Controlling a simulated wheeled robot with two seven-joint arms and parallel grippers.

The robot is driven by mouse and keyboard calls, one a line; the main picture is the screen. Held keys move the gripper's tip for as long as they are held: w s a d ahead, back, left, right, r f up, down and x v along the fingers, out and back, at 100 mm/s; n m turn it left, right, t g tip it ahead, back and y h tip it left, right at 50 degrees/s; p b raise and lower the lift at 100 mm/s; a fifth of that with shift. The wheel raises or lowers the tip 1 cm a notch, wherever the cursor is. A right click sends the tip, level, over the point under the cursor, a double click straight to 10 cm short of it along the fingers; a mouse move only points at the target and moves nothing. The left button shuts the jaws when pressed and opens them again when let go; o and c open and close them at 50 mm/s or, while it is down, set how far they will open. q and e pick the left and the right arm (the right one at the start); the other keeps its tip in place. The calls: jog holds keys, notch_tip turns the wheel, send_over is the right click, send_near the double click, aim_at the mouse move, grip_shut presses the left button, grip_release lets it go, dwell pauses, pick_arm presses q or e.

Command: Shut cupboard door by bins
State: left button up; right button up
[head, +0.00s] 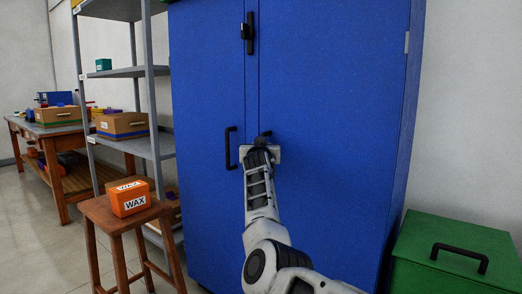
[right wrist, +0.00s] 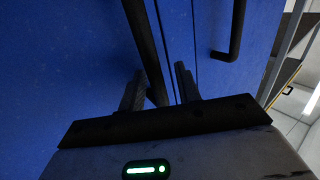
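The blue cupboard (head: 330,100) stands in front of me with two tall doors meeting at a vertical seam. The left door has a black bar handle (head: 231,148), which also shows in the right wrist view (right wrist: 235,40). My right gripper (head: 262,138) is at the right door near the seam and covers most of that door's handle in the head view. In the right wrist view my right gripper (right wrist: 160,85) is open, with the black handle bar (right wrist: 145,45) between its fingers, nearer the left one. The doors look almost flush; I cannot tell whether a small gap remains. My left gripper is out of view.
A green lidded bin (head: 455,255) stands right of the cupboard. A wooden stool (head: 115,222) with an orange WAX box (head: 130,198) stands at left, before a grey shelf rack (head: 120,73). A wooden workbench (head: 55,130) is further back. The floor at far left is clear.

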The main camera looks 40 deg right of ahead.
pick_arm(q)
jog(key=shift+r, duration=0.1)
pick_arm(e)
jog(key=shift+s, duration=0.1)
